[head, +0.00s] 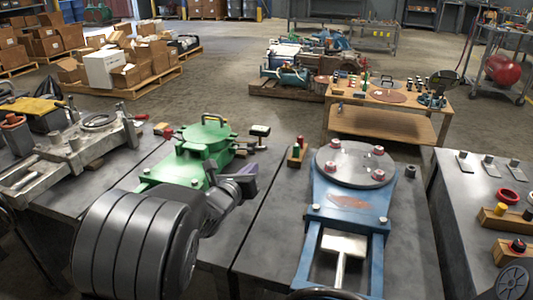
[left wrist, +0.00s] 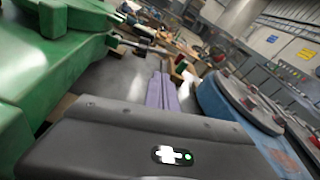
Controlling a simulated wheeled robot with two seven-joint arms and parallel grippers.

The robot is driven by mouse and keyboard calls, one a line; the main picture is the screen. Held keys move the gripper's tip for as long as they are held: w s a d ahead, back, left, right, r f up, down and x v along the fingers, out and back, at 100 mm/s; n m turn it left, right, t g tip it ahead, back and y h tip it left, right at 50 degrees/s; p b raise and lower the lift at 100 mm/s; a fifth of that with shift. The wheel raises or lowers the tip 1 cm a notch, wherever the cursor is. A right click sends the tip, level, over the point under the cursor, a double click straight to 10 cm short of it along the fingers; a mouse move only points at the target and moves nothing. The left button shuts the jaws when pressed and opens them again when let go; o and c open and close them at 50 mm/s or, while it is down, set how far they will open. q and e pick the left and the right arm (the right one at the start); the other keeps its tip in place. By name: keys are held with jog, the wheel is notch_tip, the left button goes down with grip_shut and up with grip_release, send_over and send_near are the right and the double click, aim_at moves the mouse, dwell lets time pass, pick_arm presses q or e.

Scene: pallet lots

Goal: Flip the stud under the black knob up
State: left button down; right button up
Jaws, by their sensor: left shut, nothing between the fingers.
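My left gripper (head: 246,172) has purple fingers that are shut and empty. It is at the near right side of the green machine (head: 205,140), above the dark bench top. In the left wrist view its purple fingers (left wrist: 158,92) lie together, with the green casting (left wrist: 50,60) to their left and the blue unit (left wrist: 240,115) to their right. On the right bench a black knob (head: 528,214) stands beside a yellow one on a wooden block. Several small plates with upright studs (head: 488,161) lie behind it. I cannot tell which stud belongs to the black knob.
The blue unit (head: 346,215) with a round grey plate stands between the left gripper and the right bench (head: 455,215). A red ring (head: 508,196) and a red-and-black knob (head: 517,245) are on that bench. A wooden table (head: 395,105) stands farther back.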

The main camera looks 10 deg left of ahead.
pick_arm(q)
jog(key=shift+w, duration=0.1)
jog(key=shift+w+f, duration=0.1)
jog(key=shift+w, duration=0.15)
jog(key=w, duration=0.3)
jog(key=w+f+b, duration=0.1)
jog(key=w, duration=0.2)
jog(key=w+d+b, duration=0.1)
jog(key=w, duration=0.2)
jog(key=shift+f, duration=0.3)
jog(key=shift+r, duration=0.15)
jog(key=a+r+n+t+h+p, duration=0.1)
jog(key=a+r+n+h+p, duration=0.1)
jog(key=a+r+n, duration=0.6)
jog(key=shift+w+a+r+n+h+p, duration=0.35)
jog(key=shift+r+n+p, duration=0.35)
jog(key=shift+n, duration=1.9)
